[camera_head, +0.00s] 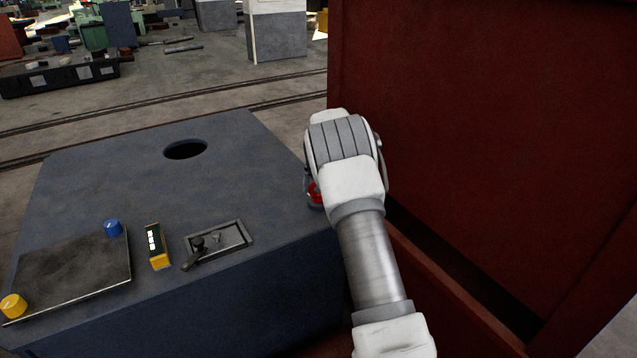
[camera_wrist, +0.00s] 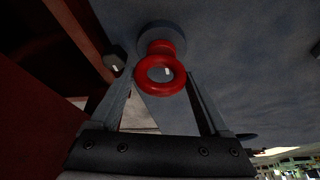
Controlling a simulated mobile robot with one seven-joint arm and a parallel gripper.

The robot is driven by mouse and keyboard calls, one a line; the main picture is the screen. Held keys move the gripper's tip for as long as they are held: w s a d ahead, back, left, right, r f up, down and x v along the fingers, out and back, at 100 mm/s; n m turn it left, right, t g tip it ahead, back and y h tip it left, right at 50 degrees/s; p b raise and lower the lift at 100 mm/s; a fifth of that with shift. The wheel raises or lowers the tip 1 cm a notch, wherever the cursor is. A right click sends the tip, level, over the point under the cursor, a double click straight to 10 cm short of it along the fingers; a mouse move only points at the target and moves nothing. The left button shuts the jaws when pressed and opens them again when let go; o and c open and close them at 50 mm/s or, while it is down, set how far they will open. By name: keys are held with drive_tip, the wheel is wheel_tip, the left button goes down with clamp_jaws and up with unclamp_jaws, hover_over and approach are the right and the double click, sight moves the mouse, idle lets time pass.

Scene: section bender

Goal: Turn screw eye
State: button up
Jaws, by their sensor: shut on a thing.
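The screw eye (camera_wrist: 160,90) is a red ring on a short red neck, set on a round grey-blue base (camera_wrist: 160,33) on the blue-grey surface. In the wrist view my gripper (camera_wrist: 161,76) has one finger on each side of the ring and is shut on it. In the head view only a small red part of the screw eye (camera_head: 314,193) shows at the right edge of the blue-grey cabinet. My white wrist hides the rest of it and my fingers there.
The blue-grey cabinet top (camera_head: 240,180) carries a round hole (camera_head: 185,149), a lever plate (camera_head: 235,237), a yellow-framed box (camera_head: 156,246), a dark panel (camera_head: 70,272) and blue and yellow knobs. A tall dark red wall (camera_head: 490,130) stands close to the right of my arm.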

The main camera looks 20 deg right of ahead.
drive_tip(key=m+h+p, duration=0.1)
drive_tip(key=m, duration=0.1)
drive_tip(key=m+h+p, duration=0.1)
drive_tip(key=m+p, duration=0.1)
drive_tip(key=m, duration=0.1)
drive_tip(key=shift+r+g, duration=0.1)
drive_tip(key=shift+g, duration=0.2)
drive_tip(key=shift+m+g+h+p, duration=0.6)
drive_tip(key=shift+m, duration=1.6)
drive_tip(key=o, duration=1.2)
drive_tip(key=p+v, duration=0.2)
drive_tip(key=v, duration=1.5)
drive_tip(key=shift+s+r, duration=0.1)
